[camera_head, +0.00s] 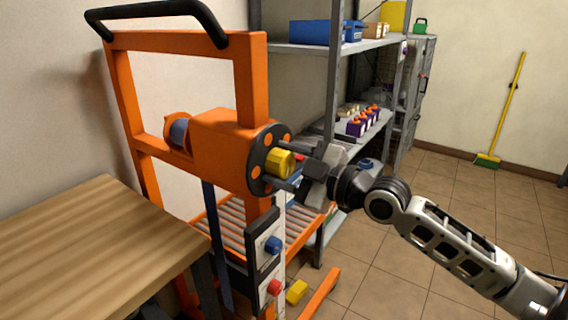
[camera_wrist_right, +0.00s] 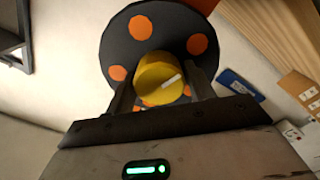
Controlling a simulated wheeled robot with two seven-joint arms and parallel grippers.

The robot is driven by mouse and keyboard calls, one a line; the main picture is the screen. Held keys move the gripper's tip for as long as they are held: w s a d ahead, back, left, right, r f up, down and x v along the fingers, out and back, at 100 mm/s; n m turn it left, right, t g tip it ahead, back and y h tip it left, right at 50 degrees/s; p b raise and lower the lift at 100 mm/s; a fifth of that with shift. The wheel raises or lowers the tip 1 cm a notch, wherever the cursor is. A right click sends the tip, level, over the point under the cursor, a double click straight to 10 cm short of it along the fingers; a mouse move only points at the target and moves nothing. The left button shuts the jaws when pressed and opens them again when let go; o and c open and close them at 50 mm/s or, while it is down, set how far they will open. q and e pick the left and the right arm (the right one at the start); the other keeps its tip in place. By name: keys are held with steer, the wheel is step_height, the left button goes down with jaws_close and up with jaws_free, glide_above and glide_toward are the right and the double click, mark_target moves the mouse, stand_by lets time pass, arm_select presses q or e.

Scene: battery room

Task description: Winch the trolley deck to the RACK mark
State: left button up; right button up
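The orange trolley (camera_head: 252,95) stands at the left with a black push handle. Its winch housing (camera_head: 215,140) carries a dark disc with orange spots (camera_head: 258,165) and a yellow knob (camera_head: 281,163) at the centre. A blue strap (camera_head: 216,240) hangs below the winch. The roller deck (camera_head: 228,228) sits low, partly hidden by the frame. No RACK mark is readable. My right gripper (camera_head: 280,166) is open, its fingers either side of the yellow knob. The right wrist view shows the knob (camera_wrist_right: 158,78) between the fingers (camera_wrist_right: 163,97), with small gaps. My left gripper is out of view.
A wooden table (camera_head: 90,245) fills the lower left. A grey rack (camera_head: 335,75) with bins and purple-and-orange items (camera_head: 358,127) stands behind the trolley. Blue (camera_head: 273,245) and red (camera_head: 274,287) knobs sit on the post. Open tiled floor (camera_head: 440,190) lies at the right.

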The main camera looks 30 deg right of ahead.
steer(key=c, duration=0.5)
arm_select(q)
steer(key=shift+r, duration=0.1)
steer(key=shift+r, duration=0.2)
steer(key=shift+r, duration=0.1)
arm_select(e)
steer(key=shift+m, duration=0.4)
steer(key=shift+p, duration=0.45)
steer(key=m+p, duration=0.2)
steer(key=m, duration=0.3)
steer(key=shift+r+p, duration=0.15)
steer(key=shift+p, duration=0.2)
steer(key=m+p, duration=0.1)
steer(key=m, duration=0.3)
steer(key=shift+d+p, duration=0.1)
steer(key=shift+p, duration=0.2)
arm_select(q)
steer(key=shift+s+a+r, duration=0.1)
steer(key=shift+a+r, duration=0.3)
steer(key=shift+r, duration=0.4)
arm_select(e)
steer(key=shift+m, duration=0.9)
